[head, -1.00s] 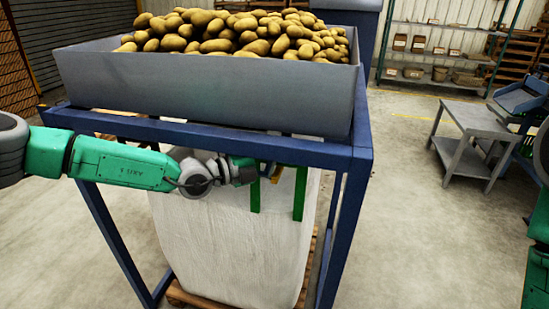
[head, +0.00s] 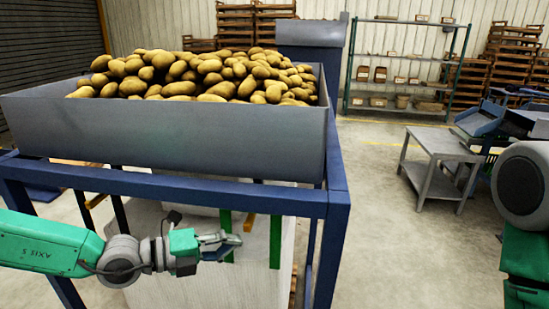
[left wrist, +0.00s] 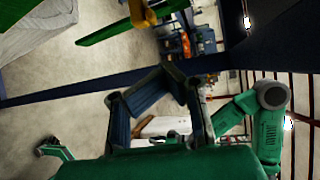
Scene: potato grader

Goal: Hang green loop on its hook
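Two green straps of the loop hang in front of the white bulk bag (head: 180,270): the left strap (head: 226,223) and the right strap (head: 275,242). A yellow hook (head: 249,223) shows between them, below the blue beam. In the left wrist view a green strap (left wrist: 105,30) and a yellow piece (left wrist: 140,14) lie at the top, apart from the fingers. My left gripper (head: 235,241) is in front of the left strap and hides part of it. Its fingers look spread and empty in the left wrist view (left wrist: 168,82).
A blue frame (head: 260,200) carries a grey hopper (head: 180,135) heaped with potatoes (head: 210,75) above the straps. A grey side table (head: 440,150) and shelving (head: 400,70) stand at right. The floor between is clear.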

